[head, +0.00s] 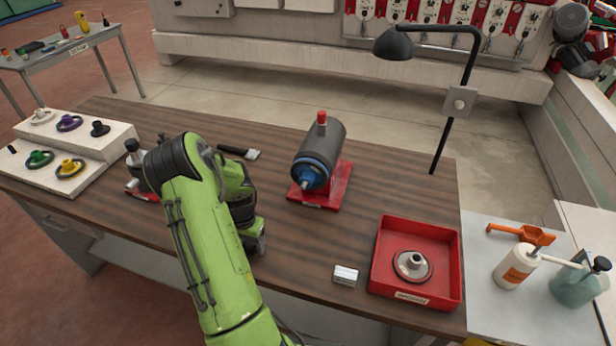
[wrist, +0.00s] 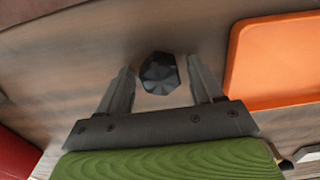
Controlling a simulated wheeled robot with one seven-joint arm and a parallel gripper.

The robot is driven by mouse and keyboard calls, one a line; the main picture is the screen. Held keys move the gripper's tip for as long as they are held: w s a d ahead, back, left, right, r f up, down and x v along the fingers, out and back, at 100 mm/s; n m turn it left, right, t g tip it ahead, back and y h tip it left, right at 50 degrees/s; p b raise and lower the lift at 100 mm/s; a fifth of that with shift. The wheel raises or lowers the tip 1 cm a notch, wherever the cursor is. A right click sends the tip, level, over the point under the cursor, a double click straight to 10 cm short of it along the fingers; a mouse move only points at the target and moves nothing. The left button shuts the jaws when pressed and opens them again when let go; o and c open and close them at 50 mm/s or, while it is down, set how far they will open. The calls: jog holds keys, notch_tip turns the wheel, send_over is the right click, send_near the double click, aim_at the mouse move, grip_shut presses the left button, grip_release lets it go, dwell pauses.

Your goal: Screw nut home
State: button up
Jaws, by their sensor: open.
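In the wrist view my gripper (wrist: 159,68) is open, with its two fingers apart. A dark, faceted, nut-like piece (wrist: 159,74) lies between the fingertips, with gaps visible on both sides. I cannot tell its height relative to the fingers. In the head view a grey cylindrical machine (head: 323,146) with a red knob on top and a blue front end with a short spindle (head: 308,180) sits on a red base (head: 335,192). My green arm hides the fingers and the dark piece there.
A red tray (head: 440,236) holds a grey wheel (head: 412,265). A small pale block (head: 345,275) lies beside it. A black lamp (head: 394,44) stands behind. A stepped rack (head: 88,152) holds coloured wheels at left. An orange flat piece (wrist: 275,62) is right of my fingers.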

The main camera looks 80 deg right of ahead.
jog(key=c, duration=1)
jog(key=shift+r+p, duration=2.1)
jog(key=shift+r, duration=1.55)
jog(key=shift+c, duration=0.2)
jog(key=shift+f, duration=0.1)
